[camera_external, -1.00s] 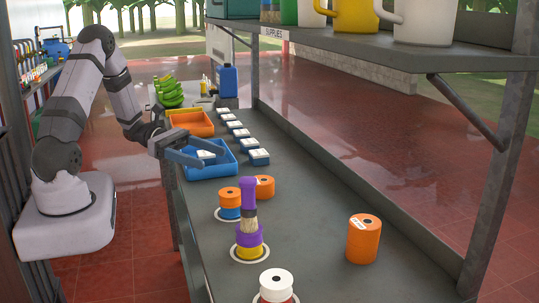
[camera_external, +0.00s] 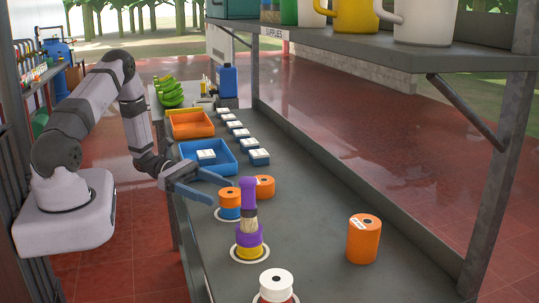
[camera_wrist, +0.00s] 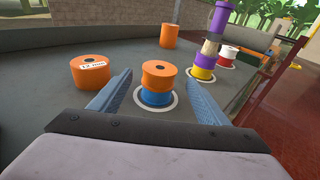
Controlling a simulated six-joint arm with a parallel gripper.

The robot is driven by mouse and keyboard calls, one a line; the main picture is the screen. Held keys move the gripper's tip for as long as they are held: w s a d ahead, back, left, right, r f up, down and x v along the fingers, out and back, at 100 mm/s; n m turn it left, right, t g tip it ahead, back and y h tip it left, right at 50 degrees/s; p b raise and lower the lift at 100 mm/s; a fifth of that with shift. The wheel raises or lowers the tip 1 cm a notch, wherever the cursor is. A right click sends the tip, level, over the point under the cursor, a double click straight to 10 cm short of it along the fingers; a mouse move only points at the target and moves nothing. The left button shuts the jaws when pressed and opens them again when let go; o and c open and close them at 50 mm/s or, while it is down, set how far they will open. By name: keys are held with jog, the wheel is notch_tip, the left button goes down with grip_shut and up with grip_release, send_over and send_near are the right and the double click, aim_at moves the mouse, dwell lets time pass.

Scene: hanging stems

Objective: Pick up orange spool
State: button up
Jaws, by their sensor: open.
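Three orange spools show. One orange spool (camera_external: 229,195) sits on a blue spool (camera_external: 229,213) on a white ring. A second orange spool (camera_external: 265,187) stands on the bench just behind it. A third (camera_external: 363,240) stands alone further right. In the wrist view the stacked orange spool (camera_wrist: 157,76) is in the middle, the one marked "12 mm" (camera_wrist: 90,74) is left, outside the left finger, and the third (camera_wrist: 169,37) is further off. My gripper (camera_external: 222,192) is open and empty beside the stack; its fingers (camera_wrist: 160,80) point toward it, one to each side.
A white spool (camera_external: 276,281) stands at the front. A blue tray (camera_external: 228,163) and an orange tray (camera_external: 190,121) lie behind.

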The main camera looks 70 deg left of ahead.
aim_at(220, 192)
jog(key=shift+p+x, duration=1.3)
jog(key=shift+x, duration=0.65)
jog(key=shift+w+d+f, duration=0.1)
jog(key=shift+w+d, duration=0.35)
jog(key=shift+w, duration=0.15)
jog(key=c, duration=1.1)
